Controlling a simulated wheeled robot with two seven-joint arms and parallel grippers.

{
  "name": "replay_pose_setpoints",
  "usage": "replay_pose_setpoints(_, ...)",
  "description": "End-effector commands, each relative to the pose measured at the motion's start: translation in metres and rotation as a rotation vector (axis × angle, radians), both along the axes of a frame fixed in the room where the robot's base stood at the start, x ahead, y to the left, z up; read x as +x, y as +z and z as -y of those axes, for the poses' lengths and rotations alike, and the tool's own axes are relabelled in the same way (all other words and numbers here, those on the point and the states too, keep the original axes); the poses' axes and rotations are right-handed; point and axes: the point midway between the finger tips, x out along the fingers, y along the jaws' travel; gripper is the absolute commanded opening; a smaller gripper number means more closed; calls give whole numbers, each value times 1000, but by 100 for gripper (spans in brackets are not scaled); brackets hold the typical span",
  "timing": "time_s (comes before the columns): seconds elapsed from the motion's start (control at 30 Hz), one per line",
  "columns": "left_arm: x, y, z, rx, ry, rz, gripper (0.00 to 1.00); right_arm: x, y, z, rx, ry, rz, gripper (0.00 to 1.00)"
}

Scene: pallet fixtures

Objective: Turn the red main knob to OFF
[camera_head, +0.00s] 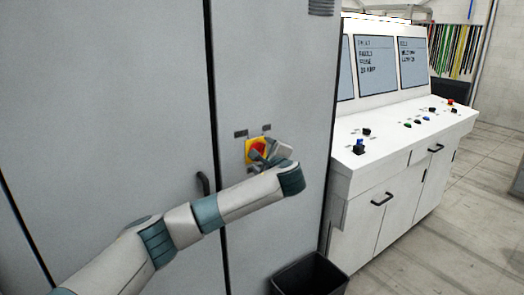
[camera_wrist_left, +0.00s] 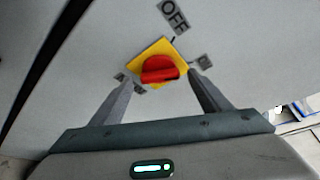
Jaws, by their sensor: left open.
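The red main knob (camera_head: 257,147) sits on a yellow square plate (camera_head: 249,158) on the grey cabinet door, partly hidden by my left gripper (camera_head: 265,157). In the left wrist view the red knob (camera_wrist_left: 160,69) lies ahead of my left gripper (camera_wrist_left: 163,82), between the lines of its two fingers. The fingers are apart, one on each side of the plate (camera_wrist_left: 148,50). I cannot tell whether they touch the knob. An OFF label (camera_wrist_left: 174,16) is on the door beside one edge of the plate. My right gripper is not in view.
The grey cabinet has a dark handle (camera_head: 203,184) left of the knob. A black bin (camera_head: 310,274) stands on the floor below. A white control console (camera_head: 400,150) with screens and buttons stands to the right.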

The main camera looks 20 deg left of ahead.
Motion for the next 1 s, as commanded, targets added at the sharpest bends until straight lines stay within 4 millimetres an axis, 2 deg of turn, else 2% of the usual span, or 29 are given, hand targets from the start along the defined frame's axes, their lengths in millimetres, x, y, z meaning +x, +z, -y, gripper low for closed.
replay_pose_setpoints(0.2, 11, -3, -7, 0, 0, 0, 70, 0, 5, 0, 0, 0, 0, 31)
replay_pose_setpoints(0.5, 12, -4, -7, 0, -1, 0, 70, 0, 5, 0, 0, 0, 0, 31)
replay_pose_setpoints(0.53, 12, -3, -7, 0, -1, 0, 68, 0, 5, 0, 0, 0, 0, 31)
replay_pose_setpoints(0.7, 12, -4, -7, 0, -1, 0, 29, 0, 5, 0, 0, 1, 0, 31)
replay_pose_setpoints(1.0, 12, -6, -7, -11, -1, 10, 29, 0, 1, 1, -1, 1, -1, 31)
